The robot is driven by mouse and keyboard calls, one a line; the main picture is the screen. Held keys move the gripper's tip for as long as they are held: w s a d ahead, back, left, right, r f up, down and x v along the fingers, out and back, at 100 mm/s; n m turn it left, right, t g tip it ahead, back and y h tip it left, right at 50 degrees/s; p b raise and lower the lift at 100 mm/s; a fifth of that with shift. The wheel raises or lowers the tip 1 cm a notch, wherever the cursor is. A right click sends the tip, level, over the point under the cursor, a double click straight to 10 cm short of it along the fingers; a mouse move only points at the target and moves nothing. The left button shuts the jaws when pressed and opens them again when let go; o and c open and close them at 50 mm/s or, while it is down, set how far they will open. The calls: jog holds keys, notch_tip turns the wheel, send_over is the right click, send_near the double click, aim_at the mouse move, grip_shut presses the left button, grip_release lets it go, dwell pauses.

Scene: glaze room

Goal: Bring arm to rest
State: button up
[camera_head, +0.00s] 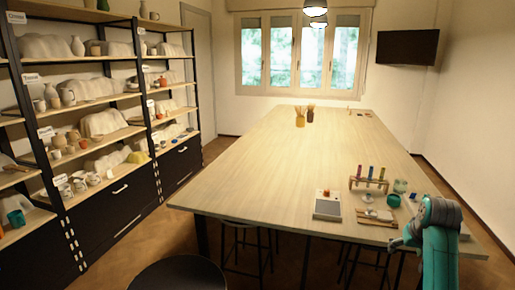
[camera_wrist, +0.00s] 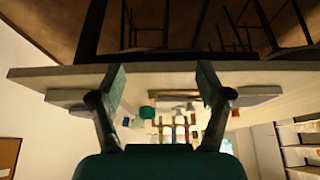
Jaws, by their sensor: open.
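My arm shows in teal at the lower right of the head view, folded over at its top and beside the near right part of the long wooden table (camera_head: 270,170). My gripper (camera_head: 401,243) points left from the arm, by the table's near edge; it looks small and dark there. In the wrist view my gripper (camera_wrist: 161,88) has its two fingers spread wide apart with nothing between them. That view looks upside down, with the table's edge (camera_wrist: 50,76) crossing behind the fingers.
Stools (camera_head: 246,226) stand under the near edge. Pottery shelves (camera_head: 95,100) line the left wall. The table's middle is clear.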

jog(key=s+a+f+t, duration=0.1)
jog(key=s+a+f, duration=0.1)
jog(key=f, duration=0.4)
jog(key=s+a+f, duration=0.1)
jog(key=a+f, duration=0.2)
jog(key=f, duration=0.3)
jog(key=s+a+f+n+t, duration=0.1)
jog(key=s+a+f+t, duration=0.1)
jog(key=s+a+f, duration=0.55)
jog(key=s+a+f+t, duration=0.1)
jog(key=s+a+f, duration=0.55)
jog(key=s, duration=0.65)
jog(key=s+a+r+n+t, duration=0.1)
jog(key=s+a+r+t, duration=0.2)
jog(key=s, duration=1)
jog(key=s+a+r+t, duration=0.1)
jog(key=s+a+r, duration=0.25)
jog(key=s, duration=1.05)
jog(key=s+r+n+t+y, duration=0.1)
jog(key=s+r, duration=0.6)
jog(key=r, duration=0.3)
jog(key=shift+a+t, duration=0.3)
jog(key=shift+a, duration=0.05)
